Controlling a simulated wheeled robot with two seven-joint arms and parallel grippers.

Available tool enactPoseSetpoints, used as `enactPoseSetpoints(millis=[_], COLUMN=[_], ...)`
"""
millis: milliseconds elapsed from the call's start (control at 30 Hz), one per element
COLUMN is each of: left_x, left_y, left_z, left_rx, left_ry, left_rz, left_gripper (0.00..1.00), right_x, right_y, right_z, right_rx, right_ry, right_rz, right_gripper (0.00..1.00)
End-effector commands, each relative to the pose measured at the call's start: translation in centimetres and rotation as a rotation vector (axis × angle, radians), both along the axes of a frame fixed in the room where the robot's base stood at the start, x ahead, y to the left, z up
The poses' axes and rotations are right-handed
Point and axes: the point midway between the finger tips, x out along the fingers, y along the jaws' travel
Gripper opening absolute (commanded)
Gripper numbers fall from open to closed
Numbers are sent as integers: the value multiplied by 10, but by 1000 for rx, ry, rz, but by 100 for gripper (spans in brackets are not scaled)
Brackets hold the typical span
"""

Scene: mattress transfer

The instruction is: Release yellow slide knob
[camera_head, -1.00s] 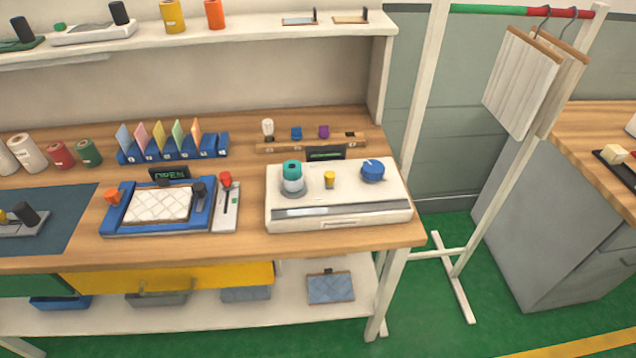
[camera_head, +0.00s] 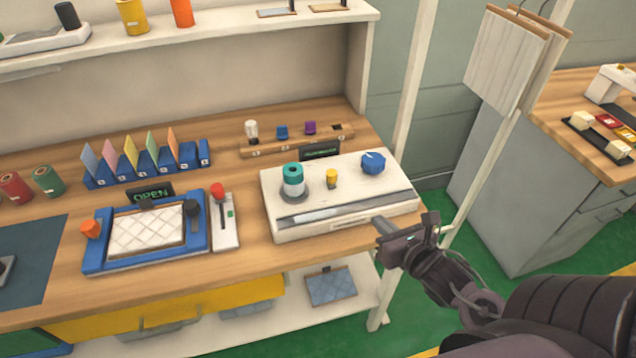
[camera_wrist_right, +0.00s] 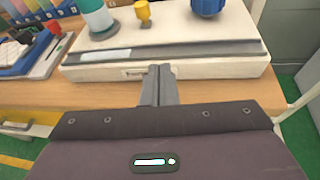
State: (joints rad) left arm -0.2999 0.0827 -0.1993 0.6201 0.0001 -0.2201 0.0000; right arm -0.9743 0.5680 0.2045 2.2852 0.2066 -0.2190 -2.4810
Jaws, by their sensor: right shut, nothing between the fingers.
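The yellow slide knob (camera_head: 331,178) stands upright on top of the white box-like device (camera_head: 350,222), between a teal-topped knob (camera_head: 292,180) and a blue dial (camera_head: 373,162). In the right wrist view the yellow knob (camera_wrist_right: 143,13) is at the top, beyond the fingers. My right gripper (camera_head: 380,223) is in front of the device's right front edge, apart from the yellow knob. Its fingers (camera_wrist_right: 160,85) are shut together and empty, pointing toward the device's front. My left gripper is not in view.
A blue press frame (camera_head: 95,255) with an "OPEN" sign and a red-knobbed lever panel (camera_head: 225,236) stand left of the device. Behind it is a wooden rack (camera_head: 290,142) with small knobs. Hanging boards (camera_head: 505,60) are at the upper right.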

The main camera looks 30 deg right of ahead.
Motion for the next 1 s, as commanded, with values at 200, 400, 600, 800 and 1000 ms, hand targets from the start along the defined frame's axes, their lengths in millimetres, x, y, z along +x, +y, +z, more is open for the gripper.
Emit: enactPoseSetpoints(millis=[200, 400, 600, 800, 1000], left_x=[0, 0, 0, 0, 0], left_y=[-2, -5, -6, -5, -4], left_z=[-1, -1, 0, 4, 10], left_rx=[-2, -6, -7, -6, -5], left_ry=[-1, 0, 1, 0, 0], left_rz=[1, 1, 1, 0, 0], left_gripper=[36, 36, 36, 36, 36], right_x=[2, 3, 6, 26, 54], right_y=[13, 13, 12, 12, 10], right_z=[25, 25, 24, 20, 12], right_rx=[-91, -92, -92, -91, -91], right_ry=[-32, -33, -33, -37, -37], right_rz=[61, 61, 60, 60, 58], right_gripper=[0, 0, 0, 0, 0])
